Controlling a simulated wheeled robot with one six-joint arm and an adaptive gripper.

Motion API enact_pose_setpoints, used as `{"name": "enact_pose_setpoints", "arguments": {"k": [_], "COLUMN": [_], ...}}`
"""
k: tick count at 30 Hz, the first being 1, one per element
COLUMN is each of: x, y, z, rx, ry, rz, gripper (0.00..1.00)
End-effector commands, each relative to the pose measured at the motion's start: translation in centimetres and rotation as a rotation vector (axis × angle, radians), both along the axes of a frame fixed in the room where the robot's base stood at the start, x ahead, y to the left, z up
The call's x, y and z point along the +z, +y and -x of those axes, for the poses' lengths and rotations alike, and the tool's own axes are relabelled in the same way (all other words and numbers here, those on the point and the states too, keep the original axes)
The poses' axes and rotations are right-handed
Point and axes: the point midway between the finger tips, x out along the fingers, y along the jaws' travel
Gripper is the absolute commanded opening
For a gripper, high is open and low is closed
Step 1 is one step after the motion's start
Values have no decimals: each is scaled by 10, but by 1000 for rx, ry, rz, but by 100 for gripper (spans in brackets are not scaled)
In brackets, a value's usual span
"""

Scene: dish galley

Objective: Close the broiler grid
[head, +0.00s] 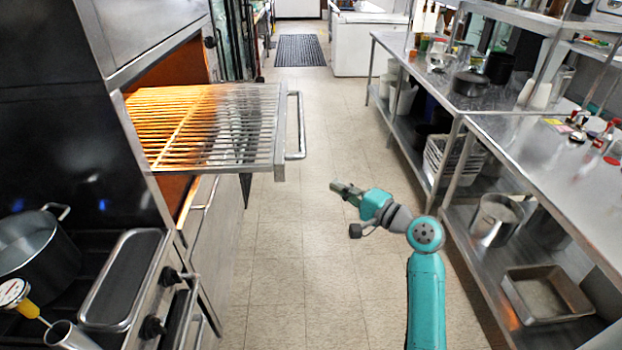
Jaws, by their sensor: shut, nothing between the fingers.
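The broiler grid (215,122) is a rack of metal bars on the left, pulled far out of the glowing broiler opening (172,70) over the aisle. Its front plate carries a vertical bar handle (300,125) facing right. My gripper (338,186) is at the end of the teal arm, over the aisle, to the right of and lower in the picture than the handle. It points left, is shut and empty, and is apart from the grid. The grid's back end is inside the opening.
A stove with a pot (38,250) and a tray (122,278) stands at lower left. Steel tables (560,150) with pans line the right side. The tiled floor (325,110) between is clear, back to a dark mat (299,50) and a white chest (365,50).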

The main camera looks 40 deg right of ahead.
Motion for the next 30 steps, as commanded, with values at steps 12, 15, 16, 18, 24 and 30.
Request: {"name": "enact_pose_setpoints", "arguments": {"k": [12,15,16,18,24,30], "x": [0,0,0,-1,-1,-1], "y": [15,18,19,25,45,52], "z": [-67,-85,-91,-99,-112,-116], "rx": [4,3,3,3,1,0], "ry": [1,1,1,1,1,0], "rz": [0,0,1,0,1,1], "gripper": [0,0,0,0,0,0]}}
